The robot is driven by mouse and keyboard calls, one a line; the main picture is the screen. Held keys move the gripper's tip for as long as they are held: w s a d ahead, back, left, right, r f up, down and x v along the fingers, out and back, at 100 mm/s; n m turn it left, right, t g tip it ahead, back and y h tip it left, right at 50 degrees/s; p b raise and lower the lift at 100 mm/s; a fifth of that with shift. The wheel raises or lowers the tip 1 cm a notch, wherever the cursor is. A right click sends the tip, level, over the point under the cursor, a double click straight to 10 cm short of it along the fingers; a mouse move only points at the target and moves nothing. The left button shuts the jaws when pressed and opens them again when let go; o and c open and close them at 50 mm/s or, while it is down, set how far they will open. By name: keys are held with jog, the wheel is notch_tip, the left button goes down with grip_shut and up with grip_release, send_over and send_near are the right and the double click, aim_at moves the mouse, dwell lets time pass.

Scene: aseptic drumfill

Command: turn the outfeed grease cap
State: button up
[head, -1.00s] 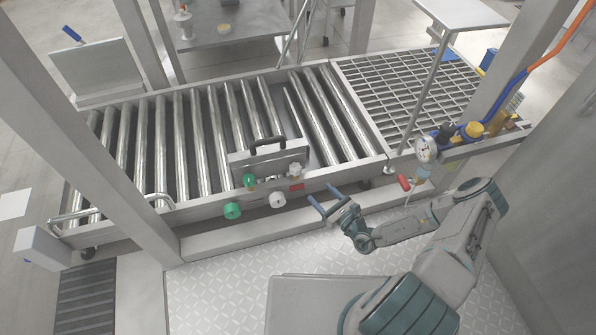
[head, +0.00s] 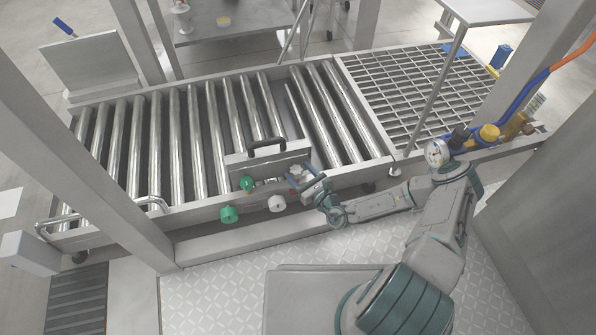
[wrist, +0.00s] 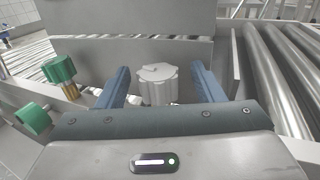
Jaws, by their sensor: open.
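A white lobed cap (wrist: 157,86) sits on a small fitting between my gripper's fingers in the wrist view. My gripper (wrist: 160,68) is open, with one blue finger on each side of the cap; I cannot tell whether either touches it. In the head view my gripper (head: 298,175) is at the front of the conveyor, and it largely hides this cap. A lower white knob (head: 277,203) is on the conveyor's front rail. No readable label shows which cap is the outfeed grease cap.
A green upper knob (head: 247,184) and a green lower knob (head: 229,214) stand to the left. Rollers (head: 205,140) lie beyond. The patterned floor (head: 220,285) in front is clear.

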jog(key=shift+a, duration=0.1)
jog(key=c, duration=1)
jog(key=shift+o, duration=0.2)
jog(key=shift+s+a+r+p, duration=0.1)
jog(key=shift+p, duration=0.45)
